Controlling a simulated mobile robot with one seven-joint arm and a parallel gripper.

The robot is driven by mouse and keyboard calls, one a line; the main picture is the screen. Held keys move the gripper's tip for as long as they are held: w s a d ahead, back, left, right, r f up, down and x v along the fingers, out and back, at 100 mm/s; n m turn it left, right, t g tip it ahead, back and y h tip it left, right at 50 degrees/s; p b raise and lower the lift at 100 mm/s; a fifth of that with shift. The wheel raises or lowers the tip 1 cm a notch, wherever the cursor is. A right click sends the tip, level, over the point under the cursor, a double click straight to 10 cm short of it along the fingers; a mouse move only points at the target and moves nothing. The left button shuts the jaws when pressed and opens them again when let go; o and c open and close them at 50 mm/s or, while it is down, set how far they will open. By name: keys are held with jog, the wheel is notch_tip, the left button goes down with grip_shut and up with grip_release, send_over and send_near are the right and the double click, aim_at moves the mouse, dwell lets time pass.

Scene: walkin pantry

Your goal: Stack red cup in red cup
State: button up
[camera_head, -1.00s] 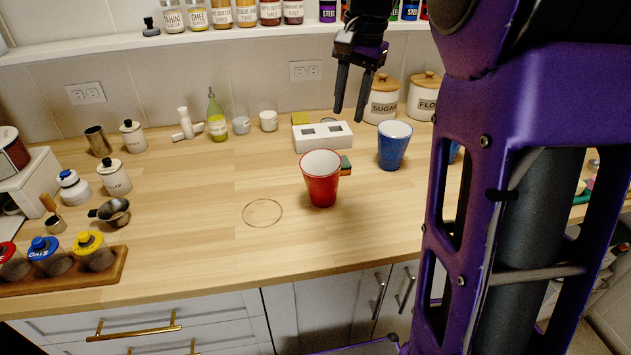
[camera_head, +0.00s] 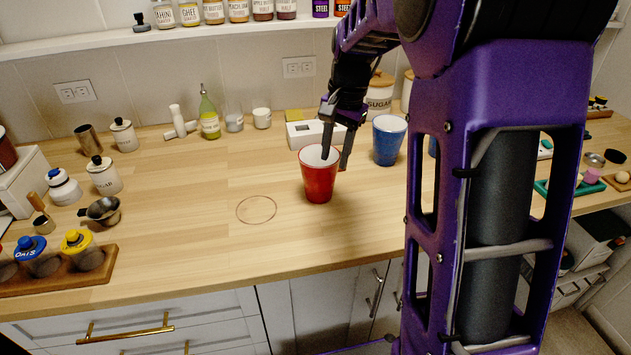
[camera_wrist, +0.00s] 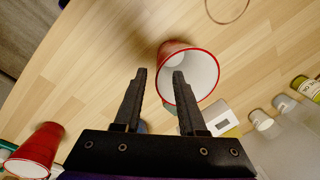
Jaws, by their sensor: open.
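A red cup (camera_head: 319,181) with a white inside stands upright on the wooden counter. It also shows in the wrist view (camera_wrist: 168,82), with its mouth towards the camera. My gripper (camera_head: 335,163) is open and points down at the cup's right rim. In the wrist view, one finger of my gripper (camera_wrist: 159,77) overlaps the cup's mouth and the other is outside the wall. Whether either finger touches the cup cannot be told. A second red cup (camera_wrist: 36,150) is at the lower left of the wrist view; I cannot make it out in the head view.
A blue cup (camera_head: 388,142) stands right of the red cup. A white box (camera_head: 302,135) and a sugar canister (camera_head: 379,93) are behind. A thin circle (camera_head: 257,209) marks clear counter at left. Jars in a wooden tray (camera_head: 100,278) are at the front left.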

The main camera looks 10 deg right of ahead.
aim_at(333, 167)
notch_tip(333, 167, down, 4)
jog(key=shift+w+a, duration=0.1)
jog(key=shift+w, duration=0.05)
grip_shut()
dwell(0.3)
